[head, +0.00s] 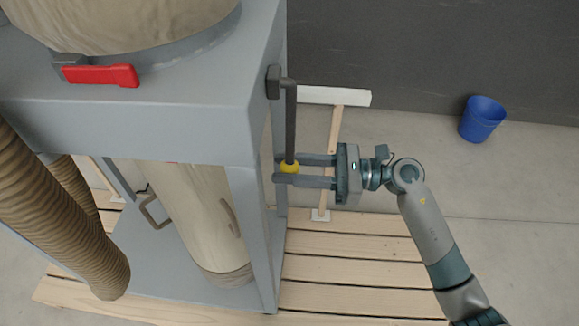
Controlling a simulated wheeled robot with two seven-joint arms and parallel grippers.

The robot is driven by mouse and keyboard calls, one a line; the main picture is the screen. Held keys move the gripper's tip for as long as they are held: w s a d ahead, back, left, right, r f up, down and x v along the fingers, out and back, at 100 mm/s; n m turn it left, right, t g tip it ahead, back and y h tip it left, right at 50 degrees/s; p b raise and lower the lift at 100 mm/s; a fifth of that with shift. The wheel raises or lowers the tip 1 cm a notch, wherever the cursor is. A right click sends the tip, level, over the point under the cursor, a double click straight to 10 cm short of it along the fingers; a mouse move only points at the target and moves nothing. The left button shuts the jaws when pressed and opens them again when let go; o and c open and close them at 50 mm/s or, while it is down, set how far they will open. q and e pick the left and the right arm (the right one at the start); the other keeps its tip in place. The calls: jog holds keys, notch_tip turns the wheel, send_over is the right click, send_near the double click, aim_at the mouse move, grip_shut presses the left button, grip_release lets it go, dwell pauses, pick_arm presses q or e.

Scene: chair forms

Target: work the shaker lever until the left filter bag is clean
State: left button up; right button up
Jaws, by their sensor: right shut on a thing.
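The shaker lever (291,120) is a dark bar on the right side of the grey machine frame (190,130). A beige filter bag (130,22) bulges above the frame's top rail, cut off by the picture's top edge. It looks dusty brown in places. I cannot tell whether it is the left one. My left gripper is not in view.
A red latch (100,75) sits at the upper bag's clamp band. Brown ribbed hoses (65,215) run down the left. A beige lower bag (195,215) hangs inside the frame. A blue bucket (482,118) stands back right.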

jog(key=o, duration=0.4)
jog(key=s, duration=0.1)
jog(key=s+r+p, duration=0.1)
jog(key=s, duration=0.1)
jog(key=s+p, duration=0.1)
jog(key=s, duration=0.1)
jog(key=shift+s+r, duration=0.2)
jog(key=shift+r, duration=0.2)
